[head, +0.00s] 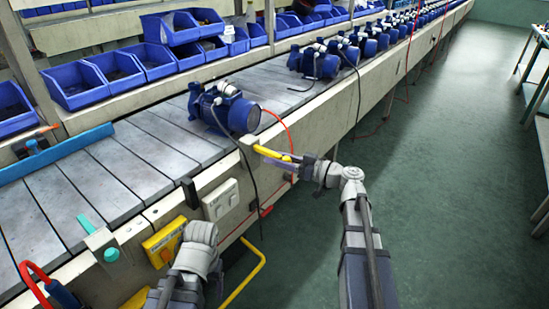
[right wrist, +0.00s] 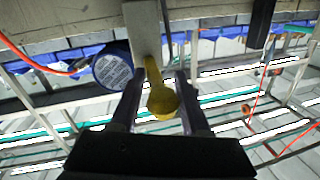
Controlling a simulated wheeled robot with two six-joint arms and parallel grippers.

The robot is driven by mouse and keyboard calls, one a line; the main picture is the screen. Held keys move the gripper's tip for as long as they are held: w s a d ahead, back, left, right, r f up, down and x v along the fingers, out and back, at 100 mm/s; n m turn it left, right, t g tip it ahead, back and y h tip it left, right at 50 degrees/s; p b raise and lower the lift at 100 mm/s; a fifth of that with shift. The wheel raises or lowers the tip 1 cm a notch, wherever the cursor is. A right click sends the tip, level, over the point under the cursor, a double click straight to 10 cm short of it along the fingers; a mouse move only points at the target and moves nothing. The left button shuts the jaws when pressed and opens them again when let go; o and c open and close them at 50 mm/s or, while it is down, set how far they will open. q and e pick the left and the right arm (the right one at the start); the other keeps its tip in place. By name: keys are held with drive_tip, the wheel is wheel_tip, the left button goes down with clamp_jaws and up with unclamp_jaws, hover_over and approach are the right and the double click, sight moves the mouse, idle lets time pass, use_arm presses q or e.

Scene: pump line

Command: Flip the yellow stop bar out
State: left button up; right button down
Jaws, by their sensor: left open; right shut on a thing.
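The yellow stop bar (head: 268,153) is at the front edge of the conveyor, beside the nearest blue pump (head: 222,107). In the head view it reaches from the rail toward my right gripper (head: 291,158). In the right wrist view the bar's rounded yellow end (right wrist: 161,101) lies between the two dark fingers of my right gripper (right wrist: 159,97), which is shut on it. The bar's other end meets a pale block (right wrist: 141,28). My left gripper (head: 200,234) is open and apart from the bar, near the yellow box on the conveyor side; its fingertips are hard to see.
Several blue pumps (head: 312,62) stand further along the conveyor (head: 150,150). Blue bins (head: 78,87) line the shelf behind. A yellow box (head: 163,243) and a white switch plate (head: 220,199) are on the conveyor's side. Black and red cables hang near the bar. The green floor (head: 450,170) at right is clear.

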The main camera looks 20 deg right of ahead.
drive_tip(key=c, duration=0.6)
unclamp_jaws()
drive_tip(key=shift+s+a, duration=0.1)
drive_tip(key=shift+s, duration=0.35)
drive_tip(key=shift+o, duration=0.4)
drive_tip(key=shift+w, duration=0.1)
drive_tip(key=v, duration=0.8)
